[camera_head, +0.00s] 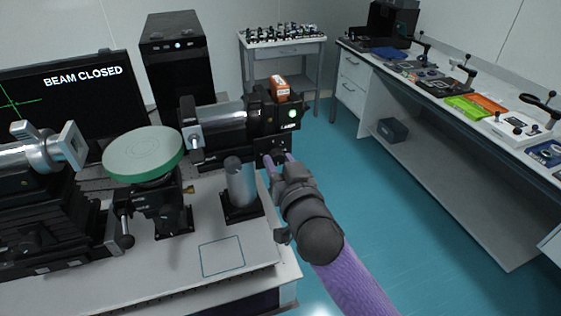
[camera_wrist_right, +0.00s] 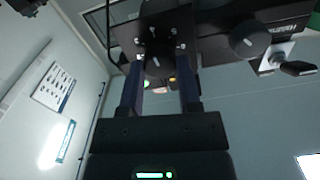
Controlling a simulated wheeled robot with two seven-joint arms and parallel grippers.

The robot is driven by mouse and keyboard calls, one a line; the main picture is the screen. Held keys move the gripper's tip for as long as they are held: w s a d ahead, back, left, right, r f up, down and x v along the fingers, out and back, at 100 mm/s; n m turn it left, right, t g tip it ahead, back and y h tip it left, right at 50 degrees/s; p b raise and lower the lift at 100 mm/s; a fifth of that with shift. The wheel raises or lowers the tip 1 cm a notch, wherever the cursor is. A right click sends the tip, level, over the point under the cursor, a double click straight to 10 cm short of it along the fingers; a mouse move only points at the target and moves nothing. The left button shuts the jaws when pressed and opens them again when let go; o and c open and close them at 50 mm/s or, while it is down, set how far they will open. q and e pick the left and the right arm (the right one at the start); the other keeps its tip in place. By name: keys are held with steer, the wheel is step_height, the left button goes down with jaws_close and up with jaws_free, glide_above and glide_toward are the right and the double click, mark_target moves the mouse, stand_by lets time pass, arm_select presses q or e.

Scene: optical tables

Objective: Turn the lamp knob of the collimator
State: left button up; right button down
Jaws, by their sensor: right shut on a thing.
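The collimator (camera_head: 222,122) is a silver barrel with a black rear housing (camera_head: 262,122), on the optical table in the head view. A small green light (camera_head: 292,114) glows on the housing. My right gripper (camera_head: 279,160) is at the housing's lower near side. In the right wrist view, its two fingers (camera_wrist_right: 160,80) stand on either side of a round dark knob (camera_wrist_right: 157,63) with a pale pointer mark, and are shut on it. In the head view the fingers largely hide this knob. A second dark knob (camera_wrist_right: 250,39) sits to the right, clear of the fingers. My left gripper is out of view.
A green disc (camera_head: 143,154) on a mount and a silver post (camera_head: 240,182) stand left of my right arm. A monitor (camera_head: 70,92) reads "BEAM CLOSED". Open blue floor (camera_head: 400,200) lies to the right.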

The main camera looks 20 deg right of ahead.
steer(key=n+p, duration=0.2)
steer(key=n, duration=0.1)
steer(key=shift+r+n, duration=0.1)
steer(key=shift+n, duration=0.3)
steer(key=shift+n+p, duration=0.85)
steer(key=shift+n, duration=1.35)
steer(key=shift+c, duration=1.4)
jaws_free()
steer(key=s, duration=1)
steer(key=shift+d, duration=0.15)
